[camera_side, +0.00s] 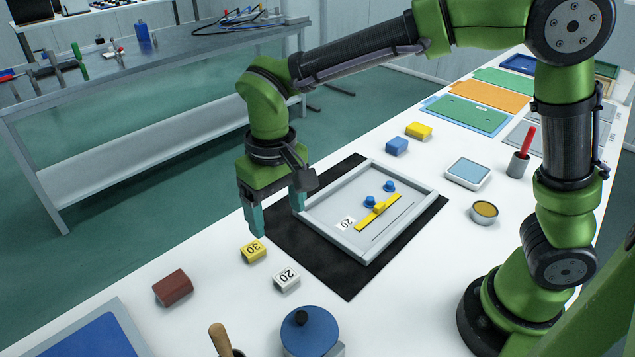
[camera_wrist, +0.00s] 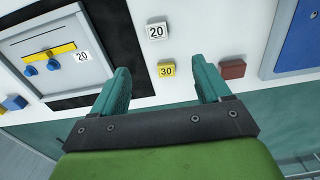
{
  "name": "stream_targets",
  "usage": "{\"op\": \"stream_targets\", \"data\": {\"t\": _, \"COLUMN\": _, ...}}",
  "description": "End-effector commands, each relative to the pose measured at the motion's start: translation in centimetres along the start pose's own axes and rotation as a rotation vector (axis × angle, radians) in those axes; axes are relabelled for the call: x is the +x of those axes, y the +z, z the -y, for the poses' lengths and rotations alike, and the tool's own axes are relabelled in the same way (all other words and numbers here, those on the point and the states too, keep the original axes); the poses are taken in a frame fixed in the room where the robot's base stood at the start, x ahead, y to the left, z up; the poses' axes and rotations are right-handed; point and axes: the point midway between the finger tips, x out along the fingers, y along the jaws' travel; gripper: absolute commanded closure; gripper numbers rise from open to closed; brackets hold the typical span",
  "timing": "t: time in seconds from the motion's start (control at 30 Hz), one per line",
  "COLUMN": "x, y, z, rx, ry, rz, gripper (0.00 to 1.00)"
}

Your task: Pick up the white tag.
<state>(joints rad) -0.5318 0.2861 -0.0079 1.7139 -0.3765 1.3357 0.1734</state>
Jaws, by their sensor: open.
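The white tag (camera_side: 287,279), a small block marked 20, lies on the white table near the black mat's front corner. In the wrist view the white tag (camera_wrist: 156,31) is beyond the fingertips, clear of them. A yellow tag (camera_side: 253,251) marked 30 lies beside it; in the wrist view the yellow tag (camera_wrist: 166,69) shows between the fingertips. My gripper (camera_side: 277,221) is open, empty and pointing down, above the mat's left edge. A flat white label (camera_side: 346,223), also marked 20, is on the grey panel.
The framed grey panel (camera_side: 411,179) has blue knobs and a yellow bar and lies on the black mat (camera_side: 340,283). A brown block (camera_side: 172,288), a blue-lidded pot (camera_side: 310,335) and a blue tray (camera_side: 95,337) are near the white tag. Bare table surrounds both tags.

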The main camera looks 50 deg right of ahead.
Motion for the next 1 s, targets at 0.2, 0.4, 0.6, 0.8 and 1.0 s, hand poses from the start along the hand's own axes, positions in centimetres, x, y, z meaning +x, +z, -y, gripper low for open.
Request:
{"op": "stream_targets", "data": {"t": 0.2, "x": 3.6, "y": 0.4, "z": -0.3, "rx": 0.014, "ry": 0.008, "rz": 0.016, "gripper": 0.23}}
{"op": "stream_targets", "data": {"t": 0.4, "x": 8.0, "y": 0.4, "z": -0.3, "rx": 0.014, "ry": 0.007, "rz": 0.015, "gripper": 0.23}}
{"op": "stream_targets", "data": {"t": 0.6, "x": 11.0, "y": 0.3, "z": -0.3, "rx": 0.014, "ry": 0.004, "rz": 0.012, "gripper": 0.23}}
{"op": "stream_targets", "data": {"t": 0.8, "x": 12.3, "y": 0.3, "z": -0.4, "rx": 0.015, "ry": 0.004, "rz": 0.013, "gripper": 0.23}}
{"op": "stream_targets", "data": {"t": 1.0, "x": 15.3, "y": -0.1, "z": -0.7, "rx": 0.015, "ry": 0.005, "rz": 0.013, "gripper": 0.23}}
